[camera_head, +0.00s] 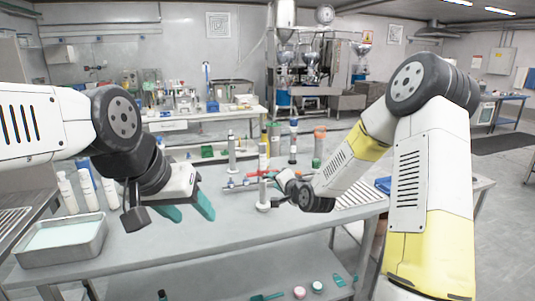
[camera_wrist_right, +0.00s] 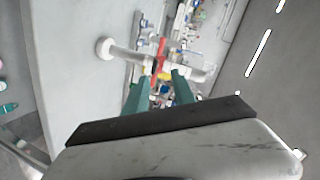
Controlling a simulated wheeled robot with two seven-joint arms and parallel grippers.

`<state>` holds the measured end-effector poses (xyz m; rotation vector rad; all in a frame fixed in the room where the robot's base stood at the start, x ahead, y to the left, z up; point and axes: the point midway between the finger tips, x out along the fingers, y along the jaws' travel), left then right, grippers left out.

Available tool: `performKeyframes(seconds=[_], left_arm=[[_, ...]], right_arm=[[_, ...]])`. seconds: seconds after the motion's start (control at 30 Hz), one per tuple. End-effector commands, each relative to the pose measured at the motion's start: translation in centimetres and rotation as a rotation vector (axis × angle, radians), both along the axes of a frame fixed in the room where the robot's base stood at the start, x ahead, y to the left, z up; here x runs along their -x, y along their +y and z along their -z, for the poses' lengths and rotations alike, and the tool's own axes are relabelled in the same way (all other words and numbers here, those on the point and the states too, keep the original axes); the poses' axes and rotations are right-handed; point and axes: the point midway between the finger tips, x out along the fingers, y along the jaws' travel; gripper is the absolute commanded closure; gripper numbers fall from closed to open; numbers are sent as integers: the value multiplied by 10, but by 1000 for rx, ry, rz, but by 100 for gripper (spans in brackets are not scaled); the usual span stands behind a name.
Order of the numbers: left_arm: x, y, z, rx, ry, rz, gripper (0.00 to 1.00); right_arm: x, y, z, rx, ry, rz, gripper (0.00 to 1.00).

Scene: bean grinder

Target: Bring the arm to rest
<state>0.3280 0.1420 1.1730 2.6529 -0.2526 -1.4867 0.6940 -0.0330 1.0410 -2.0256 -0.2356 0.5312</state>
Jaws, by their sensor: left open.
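My left gripper (camera_head: 190,213) is open, its teal fingers apart and empty above the left part of the grey table (camera_head: 235,250). My right gripper reaches in from the right beside a slim grey cylinder with a round white base (camera_head: 263,206). In the head view its fingers are mostly hidden behind its own wrist. In the right wrist view, the two teal fingers of the right gripper (camera_wrist_right: 158,84) stand apart, with nothing clearly held between them. The cylinder's white base (camera_wrist_right: 104,48) and a red part (camera_wrist_right: 160,52) show beyond the fingertips.
A metal tray (camera_head: 62,242) and several white bottles (camera_head: 87,186) stand at the table's left. Tall grey cylinders (camera_head: 232,155) and coloured-top tubes (camera_head: 293,142) stand at the back. A blue item (camera_head: 384,184) lies at the right. The table's front middle is clear.

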Motion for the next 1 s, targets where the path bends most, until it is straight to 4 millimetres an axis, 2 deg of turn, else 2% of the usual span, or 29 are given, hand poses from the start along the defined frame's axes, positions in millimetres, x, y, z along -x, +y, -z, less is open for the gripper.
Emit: performKeyframes(seconds=[0.03,0.17,0.27,0.47,0.6,0.8,0.9,1.0], left_arm=[[0,0,0,0,0,0,47],[0,0,0,0,0,0,47],[0,0,0,0,0,0,47],[0,0,0,0,0,0,47],[0,0,0,0,0,0,47],[0,0,0,0,0,0,47],[0,0,0,0,0,0,47],[0,0,0,0,0,0,47]], right_arm=[[9,-5,-16,91,6,-18,69],[39,-22,-42,313,57,-62,69],[69,-38,-63,461,102,-90,69],[145,-71,-101,688,199,-152,69],[211,-90,-121,792,269,-214,69],[303,-106,-134,866,340,-338,69],[336,-108,-134,876,359,-394,69],[357,-109,-133,882,370,-432,69]])
